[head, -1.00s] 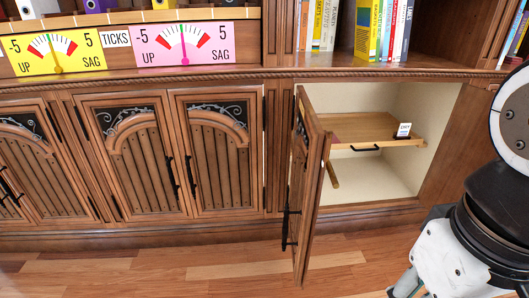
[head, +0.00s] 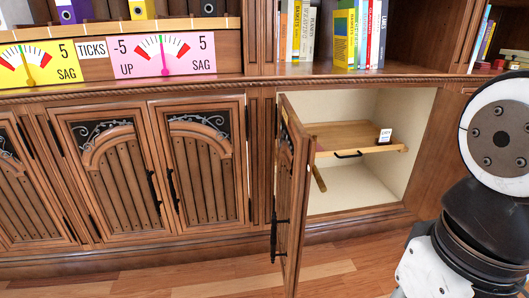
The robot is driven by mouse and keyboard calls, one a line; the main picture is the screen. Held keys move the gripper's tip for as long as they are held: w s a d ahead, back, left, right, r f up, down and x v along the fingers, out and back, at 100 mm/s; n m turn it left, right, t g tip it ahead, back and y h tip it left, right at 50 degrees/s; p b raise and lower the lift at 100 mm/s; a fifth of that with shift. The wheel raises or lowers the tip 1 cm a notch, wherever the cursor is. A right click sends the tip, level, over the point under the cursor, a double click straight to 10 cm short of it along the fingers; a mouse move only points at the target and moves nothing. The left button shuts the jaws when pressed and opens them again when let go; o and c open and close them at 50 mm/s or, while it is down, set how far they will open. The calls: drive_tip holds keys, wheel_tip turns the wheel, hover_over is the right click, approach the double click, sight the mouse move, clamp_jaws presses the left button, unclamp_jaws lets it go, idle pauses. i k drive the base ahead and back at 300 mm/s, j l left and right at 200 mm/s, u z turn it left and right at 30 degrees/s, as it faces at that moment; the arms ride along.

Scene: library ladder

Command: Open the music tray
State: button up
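The music tray (head: 352,134) is a flat light-wood board set at mid-height inside an open cupboard. A dark bar handle (head: 349,155) is on its front edge. A small white label card (head: 385,136) in a dark holder stands at its right front. The cupboard door (head: 291,190) is swung out to the left of the opening and hides part of the tray's left side. My arm stands at the right edge of the head view, to the right of the cupboard and apart from the tray. My gripper's fingers do not show.
Below the tray is an empty cream-coloured compartment (head: 350,188). Closed double doors (head: 157,172) stand to the left. Books (head: 345,38) stand on the shelf above. The pink gauge card (head: 163,55) is on the left ledge. Wooden floor (head: 335,262) in front looks clear.

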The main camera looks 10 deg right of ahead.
sight(337, 138)
drive_tip(key=i+l, duration=0.6)
drive_tip(key=l, duration=0.2)
drive_tip(key=i+l+z, duration=0.1)
drive_tip(key=i+l, duration=0.55)
drive_tip(key=l, duration=0.15)
